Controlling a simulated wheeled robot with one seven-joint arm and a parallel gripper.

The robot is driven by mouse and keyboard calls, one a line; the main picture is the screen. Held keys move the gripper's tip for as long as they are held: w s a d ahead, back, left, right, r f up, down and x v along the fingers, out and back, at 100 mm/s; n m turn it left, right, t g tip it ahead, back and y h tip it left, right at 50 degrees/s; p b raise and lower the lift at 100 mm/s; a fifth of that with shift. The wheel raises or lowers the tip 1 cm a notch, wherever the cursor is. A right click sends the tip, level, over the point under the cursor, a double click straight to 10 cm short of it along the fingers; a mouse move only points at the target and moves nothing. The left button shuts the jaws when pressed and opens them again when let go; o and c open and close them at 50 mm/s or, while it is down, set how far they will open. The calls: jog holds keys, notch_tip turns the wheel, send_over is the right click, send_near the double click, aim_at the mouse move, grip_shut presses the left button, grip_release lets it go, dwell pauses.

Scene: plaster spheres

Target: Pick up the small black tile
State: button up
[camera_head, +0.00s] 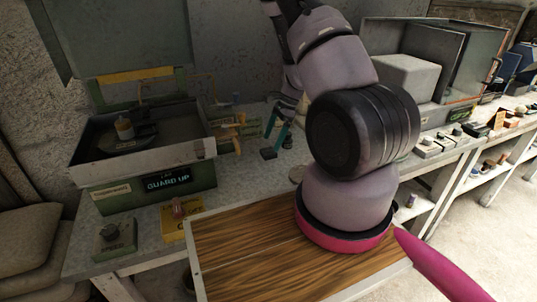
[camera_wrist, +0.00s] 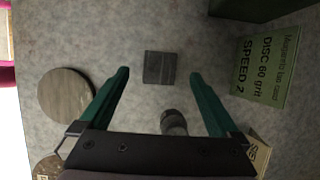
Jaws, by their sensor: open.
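The small black tile (camera_wrist: 160,68) lies flat on the speckled grey bench top in the wrist view. It sits between and just beyond the two green fingertips of my gripper (camera_wrist: 160,76), with a gap on each side. In the head view the dark tile (camera_head: 268,153) shows on the bench beside my gripper (camera_head: 275,128). My gripper is open and empty, above the bench. My arm hides part of the bench to the right.
A round grey-brown disc (camera_wrist: 66,95) lies left of the fingers. A small dark cylinder (camera_wrist: 173,122) stands between the fingers, nearer the palm. A green sign (camera_wrist: 265,75) is close on the right. A green grinding machine (camera_head: 145,150) stands left.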

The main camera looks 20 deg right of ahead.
aim_at(268, 151)
jog(key=x, duration=0.4)
jog(key=shift+d+f, duration=0.15)
jog(key=shift+d, duration=0.05)
grip_shut()
